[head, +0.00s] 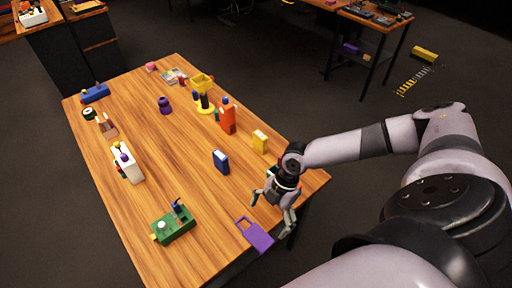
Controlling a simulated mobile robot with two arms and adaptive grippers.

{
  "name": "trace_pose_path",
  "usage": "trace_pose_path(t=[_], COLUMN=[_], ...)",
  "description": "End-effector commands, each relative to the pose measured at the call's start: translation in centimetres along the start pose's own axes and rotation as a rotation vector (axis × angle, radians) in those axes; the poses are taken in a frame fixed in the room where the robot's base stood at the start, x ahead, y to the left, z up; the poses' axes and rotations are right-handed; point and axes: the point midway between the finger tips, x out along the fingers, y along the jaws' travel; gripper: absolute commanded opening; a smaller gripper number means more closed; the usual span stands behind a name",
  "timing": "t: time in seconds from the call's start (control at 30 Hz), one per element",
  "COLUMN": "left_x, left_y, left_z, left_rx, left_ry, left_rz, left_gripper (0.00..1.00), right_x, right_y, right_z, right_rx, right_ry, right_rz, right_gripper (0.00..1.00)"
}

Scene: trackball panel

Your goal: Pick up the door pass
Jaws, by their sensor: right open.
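The thing that best fits the door pass is a flat purple tag (258,237) with a cut-out slot at one end. It lies near the table's front right edge, and part of it seems to reach the edge. My right gripper (272,215) is open and empty, pointing down just above and behind the tag. Its fingers are spread and I see nothing between them. I cannot tell the exact height of the fingertips over the table (150,205). My left gripper is not in view.
A green box with a knob (175,226) stands left of the tag. A blue block (221,161), a yellow block (260,142) and an orange block (228,118) stand farther back. A white panel (129,163) is at the left. The wood between the green box and blue block is clear.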

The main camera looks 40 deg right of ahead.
Motion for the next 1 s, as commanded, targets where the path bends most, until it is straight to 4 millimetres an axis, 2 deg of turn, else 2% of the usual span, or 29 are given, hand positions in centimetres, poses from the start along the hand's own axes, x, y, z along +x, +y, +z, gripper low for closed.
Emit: trace_pose_path(t=[0.1,0.23,0.37,0.53,0.83,1.0], left_x=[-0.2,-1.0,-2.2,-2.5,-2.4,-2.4], left_y=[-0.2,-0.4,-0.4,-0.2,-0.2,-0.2], left_z=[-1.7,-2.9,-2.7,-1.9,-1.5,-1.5], left_rx=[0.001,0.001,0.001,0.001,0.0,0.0], left_ry=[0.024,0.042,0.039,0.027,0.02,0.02], left_rz=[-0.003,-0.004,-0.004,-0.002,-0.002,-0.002], left_gripper=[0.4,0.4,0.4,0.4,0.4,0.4], right_x=[0.7,1.6,3.4,5.5,6.0,5.9], right_y=[0.0,-0.1,-0.1,-0.1,-0.1,-0.1], right_z=[0.0,-0.2,-0.5,-0.3,-0.2,-0.2], right_rx=[0.0,0.001,0.0,0.001,0.001,0.002], right_ry=[0.0,0.001,0.0,0.0,-0.001,-0.001], right_rz=[0.0,-0.002,-0.003,0.0,0.0,0.0], right_gripper=[0.98,0.98,0.98,0.98,0.98,0.86])
